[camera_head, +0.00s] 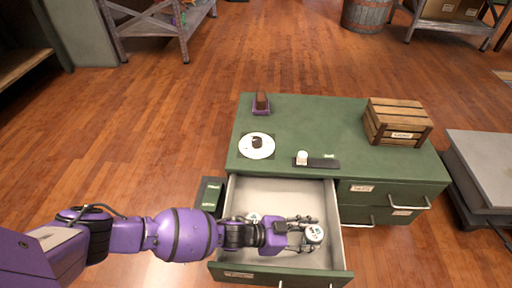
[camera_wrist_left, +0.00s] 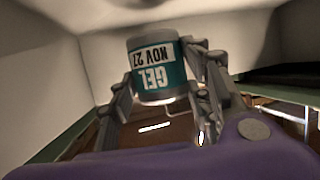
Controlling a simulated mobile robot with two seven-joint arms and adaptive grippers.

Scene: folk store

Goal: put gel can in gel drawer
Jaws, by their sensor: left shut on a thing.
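The gel can (camera_head: 314,233) is small, with a white lid. In the left wrist view, the can (camera_wrist_left: 152,68) has a white and teal label reading GEL, NOV 27, upside down. My left gripper (camera_head: 305,232) is shut on it, with fingers on both sides. The gripper also shows in the wrist view (camera_wrist_left: 163,90). In the head view, gripper and can are over the right part of the open drawer (camera_head: 285,190) of the green cabinet. I cannot tell whether the can touches the drawer floor. My right gripper is out of view.
Another white-topped round thing (camera_head: 253,217) is in the drawer, partly hidden by my gripper. On the green cabinet top (camera_head: 310,120) are a white plate (camera_head: 257,153), a small white item on a black tray (camera_head: 318,162), a purple-based block (camera_head: 262,104) and a wooden crate (camera_head: 397,122).

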